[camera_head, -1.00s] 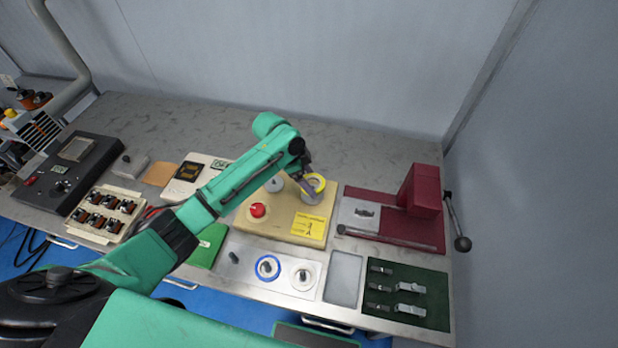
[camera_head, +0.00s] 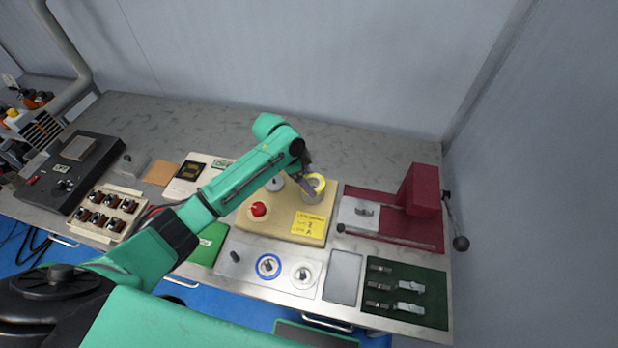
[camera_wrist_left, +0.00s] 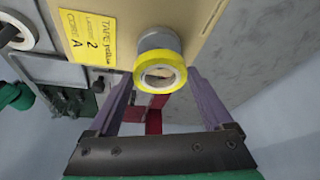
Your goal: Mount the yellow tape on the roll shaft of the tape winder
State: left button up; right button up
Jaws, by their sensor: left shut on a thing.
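The yellow tape (camera_head: 319,181) is a small ring at the back right of the beige tape winder (camera_head: 283,228). In the left wrist view, the yellow tape (camera_wrist_left: 160,80) sits at the near end of a grey cylinder (camera_wrist_left: 157,40) that stands out from the winder. Whether it is fully around the roll shaft or only at its end I cannot tell. My right gripper is not in view.
The winder bears a red button (camera_head: 258,209) and a yellow label (camera_head: 309,225). A dark red press (camera_head: 420,190) with a lever stands to the right. In front are a plate with a blue ring (camera_head: 268,266), a grey tray (camera_head: 343,277) and a green mat with metal parts (camera_head: 433,285).

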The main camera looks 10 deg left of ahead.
pick_arm(q)
jog(key=shift+f, duration=0.15)
jog(key=shift+f+b, duration=1)
jog(key=shift+f, duration=0.65)
jog(key=o, duration=1.1)
jog(key=shift+r, duration=0.1)
jog(key=b+v, duration=0.2)
jog(key=v, duration=1.2)
jog(key=shift+r, duration=0.3)
